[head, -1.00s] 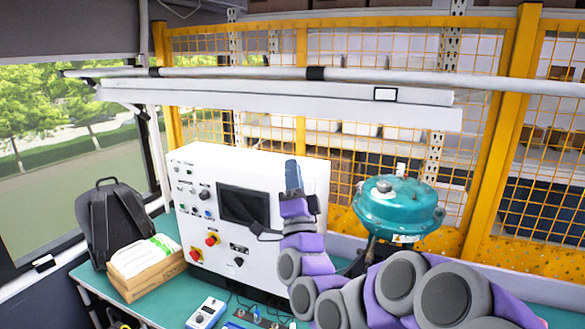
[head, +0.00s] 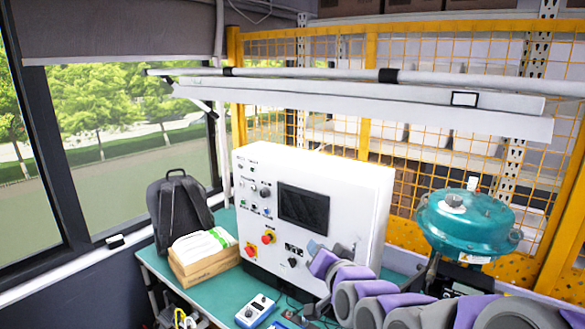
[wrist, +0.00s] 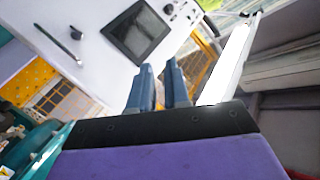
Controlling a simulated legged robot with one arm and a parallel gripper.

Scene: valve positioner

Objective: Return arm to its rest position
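My arm, in grey and purple links, reaches in from the lower right of the head view, low in front of the white control box (head: 350,200). The box's dark screen (wrist: 137,32) shows tilted beyond the fingers. The teal valve unit (head: 465,222) stands to the right of the box, and a teal part (wrist: 30,145) shows at lower left in the wrist view.
A green bench (head: 228,285) carries a black backpack (head: 178,207), a cardboard tray (head: 205,264) with white packs, and a small blue-and-white meter (head: 255,311). Yellow mesh fencing (head: 372,60) and a long white pipe (head: 330,78) stand behind and above.

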